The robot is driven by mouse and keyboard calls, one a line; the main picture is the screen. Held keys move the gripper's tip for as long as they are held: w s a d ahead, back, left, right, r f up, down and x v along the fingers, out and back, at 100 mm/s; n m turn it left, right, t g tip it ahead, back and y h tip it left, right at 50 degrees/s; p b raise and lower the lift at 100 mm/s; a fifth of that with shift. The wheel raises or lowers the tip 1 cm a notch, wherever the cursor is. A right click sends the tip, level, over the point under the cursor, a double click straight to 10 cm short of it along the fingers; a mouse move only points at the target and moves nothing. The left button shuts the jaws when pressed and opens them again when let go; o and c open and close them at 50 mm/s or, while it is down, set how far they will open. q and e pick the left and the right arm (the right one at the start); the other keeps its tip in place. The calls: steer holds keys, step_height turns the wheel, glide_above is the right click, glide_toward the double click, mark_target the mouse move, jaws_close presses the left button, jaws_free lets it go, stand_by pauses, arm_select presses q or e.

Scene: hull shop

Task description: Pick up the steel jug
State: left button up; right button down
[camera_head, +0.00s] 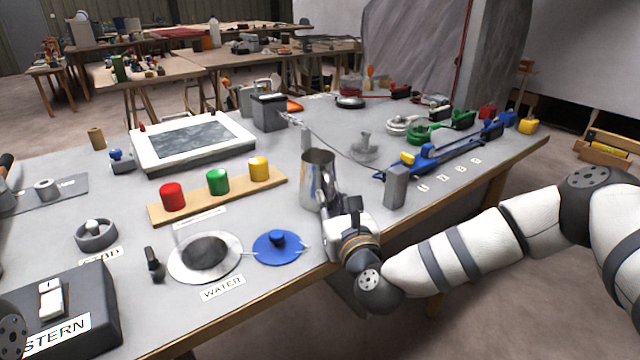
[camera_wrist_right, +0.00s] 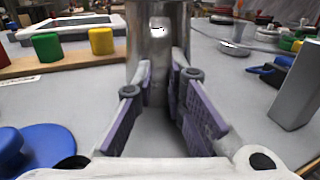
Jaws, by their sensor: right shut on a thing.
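The steel jug (camera_head: 318,182) is a shiny, upright metal vessel near the front edge of the table, right of the middle. My right gripper (camera_head: 335,212) reaches it from the front right and is shut on its lower part. In the right wrist view the jug (camera_wrist_right: 158,40) stands between the purple-padded fingers of my right gripper (camera_wrist_right: 170,88). Its top is cut off there, and I cannot tell whether its base touches the table. My left gripper is not in view.
A blue lid (camera_head: 278,247) and a round grey plate (camera_head: 205,257) lie left of the jug. A wooden strip (camera_head: 217,199) bears red, green and yellow cylinders behind them. A grey block (camera_head: 396,187) stands close on the right. The blue rail (camera_head: 440,156) lies beyond it.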

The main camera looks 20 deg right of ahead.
mark_target(330, 185)
steer(key=shift+r, duration=0.15)
